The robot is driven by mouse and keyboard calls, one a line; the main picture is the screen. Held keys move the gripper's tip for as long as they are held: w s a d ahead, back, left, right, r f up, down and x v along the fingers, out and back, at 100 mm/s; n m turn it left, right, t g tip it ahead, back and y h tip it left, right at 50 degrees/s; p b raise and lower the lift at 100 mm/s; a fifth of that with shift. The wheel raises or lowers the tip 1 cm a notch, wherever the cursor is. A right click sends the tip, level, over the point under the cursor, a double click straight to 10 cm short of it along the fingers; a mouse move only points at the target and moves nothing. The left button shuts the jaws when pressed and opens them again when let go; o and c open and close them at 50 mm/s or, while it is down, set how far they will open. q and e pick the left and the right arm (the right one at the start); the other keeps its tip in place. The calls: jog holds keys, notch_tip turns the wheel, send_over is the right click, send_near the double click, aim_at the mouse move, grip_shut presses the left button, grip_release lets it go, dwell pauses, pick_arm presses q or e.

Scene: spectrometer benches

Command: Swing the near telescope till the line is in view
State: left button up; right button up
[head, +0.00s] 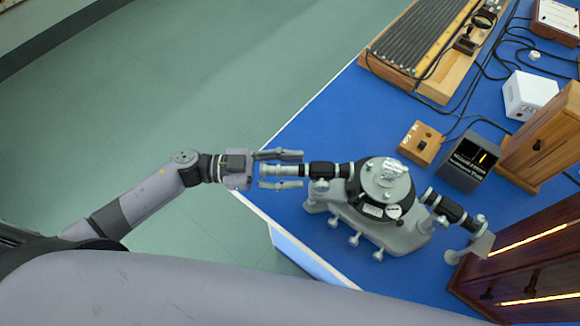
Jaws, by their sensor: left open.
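The grey spectrometer (395,232) stands near the left corner of the blue bench, with a round table (386,180) on top. Its near telescope (324,170) is a black and silver tube pointing left toward my arm. A second tube (448,207) points right toward a dark wooden lamp housing. My left gripper (281,170) is open, its two fingers one above and one below the telescope's silver end. I cannot tell whether they touch it. My right gripper is not in view.
The lamp housing (530,262) with glowing slots stands at right. A wooden box (548,140), a small wooden switch box (420,143) and a white box (527,94) stand behind. A long ribbed wooden apparatus (425,45) lies at the back. Cables cross the bench; its left edge is clear.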

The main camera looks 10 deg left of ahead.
pick_arm(q)
jog(key=s+a, duration=0.2)
jog(key=a, duration=0.9)
jog(key=shift+s+a, duration=0.15)
jog(key=shift+a, duration=0.25)
